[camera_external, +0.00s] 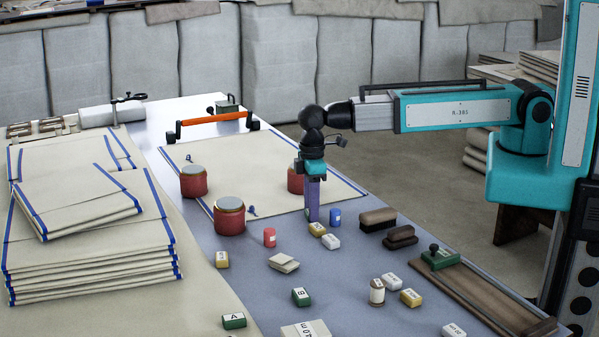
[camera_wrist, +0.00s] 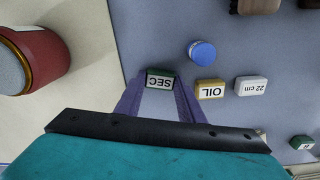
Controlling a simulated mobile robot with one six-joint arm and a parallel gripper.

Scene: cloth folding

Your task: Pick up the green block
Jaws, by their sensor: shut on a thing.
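A green block (camera_wrist: 160,74) with a white top marked SEC sits between my gripper's fingertips in the wrist view. My gripper (camera_wrist: 158,88) is shut on it, one purple finger on each side. In the external view my gripper (camera_external: 312,216) points straight down near the cloth's front corner, and its fingers mostly hide the block there. Whether the block touches the table is hard to tell. Other green blocks are marked A (camera_external: 234,321) and B (camera_external: 301,297); they lie on the table nearer the camera.
A blue-capped cylinder (camera_wrist: 202,51), a yellow OIL block (camera_wrist: 210,90) and a white 22 cm block (camera_wrist: 251,86) lie close to the right. A red weight (camera_external: 229,217) stands to the left. Brown brushes (camera_external: 378,219) lie to the right. Folded cloths (camera_external: 95,240) are stacked at left.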

